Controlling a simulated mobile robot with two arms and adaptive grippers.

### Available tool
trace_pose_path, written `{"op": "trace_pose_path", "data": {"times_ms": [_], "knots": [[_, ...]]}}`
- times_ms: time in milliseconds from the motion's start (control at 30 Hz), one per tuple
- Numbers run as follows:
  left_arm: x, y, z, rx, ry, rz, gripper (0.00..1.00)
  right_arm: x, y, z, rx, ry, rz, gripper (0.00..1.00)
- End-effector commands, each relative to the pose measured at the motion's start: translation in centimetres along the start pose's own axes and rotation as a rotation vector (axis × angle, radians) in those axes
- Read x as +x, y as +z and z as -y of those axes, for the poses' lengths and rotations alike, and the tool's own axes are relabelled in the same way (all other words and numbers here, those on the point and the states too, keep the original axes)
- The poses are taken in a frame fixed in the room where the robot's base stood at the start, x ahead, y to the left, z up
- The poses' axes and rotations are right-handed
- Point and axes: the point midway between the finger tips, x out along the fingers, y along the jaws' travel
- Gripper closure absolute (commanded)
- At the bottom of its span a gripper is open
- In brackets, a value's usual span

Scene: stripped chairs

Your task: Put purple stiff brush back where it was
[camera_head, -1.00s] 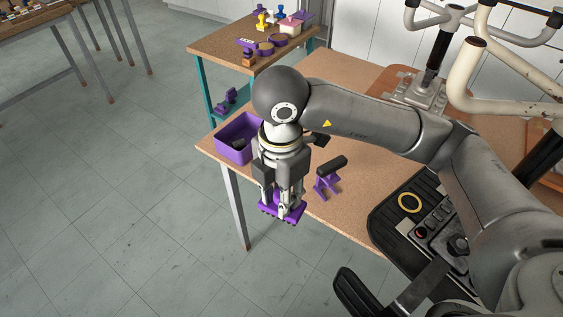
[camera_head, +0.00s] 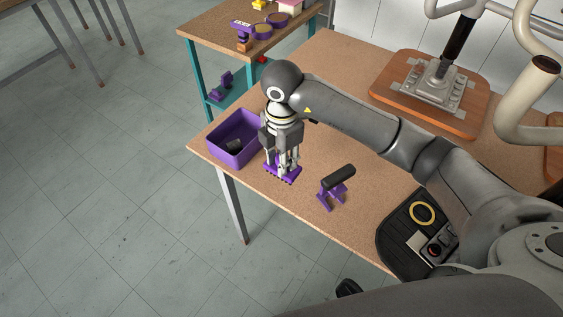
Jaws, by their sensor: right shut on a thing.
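My right gripper (camera_head: 284,165) is shut on the purple stiff brush (camera_head: 284,175). The brush points down with dark bristles at its lower edge. It is over the front-left part of the brown table (camera_head: 345,228), to the right of the purple bin. I cannot tell whether the brush touches the table top. The gripper's fingers cover the upper part of the brush. My left gripper is not in view.
A purple bin (camera_head: 222,150) with a dark object inside stands at the table's left corner. A purple stand with a black roller (camera_head: 338,178) is to the right of the gripper. A black tray (camera_head: 395,238) lies at the right. A wooden board with a metal mechanism (camera_head: 400,95) is behind.

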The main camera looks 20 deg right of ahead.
Motion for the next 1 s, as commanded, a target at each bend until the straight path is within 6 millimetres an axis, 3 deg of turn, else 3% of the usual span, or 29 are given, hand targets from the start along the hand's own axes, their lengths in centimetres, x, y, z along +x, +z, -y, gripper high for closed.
{"op": "trace_pose_path", "data": {"times_ms": [133,333,633,1000], "knots": [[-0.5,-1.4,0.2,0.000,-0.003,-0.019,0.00,2.4,1.1,-1.5,0.000,-0.004,0.000,0.95],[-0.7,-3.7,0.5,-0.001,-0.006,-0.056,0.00,3.7,1.6,-2.5,-0.001,-0.001,-0.001,0.95],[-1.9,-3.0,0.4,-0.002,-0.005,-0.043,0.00,7.0,1.9,-2.8,-0.002,-0.002,-0.002,0.95],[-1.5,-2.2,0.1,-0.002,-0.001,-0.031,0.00,7.7,1.9,-2.8,-0.002,-0.001,-0.001,0.95]]}}
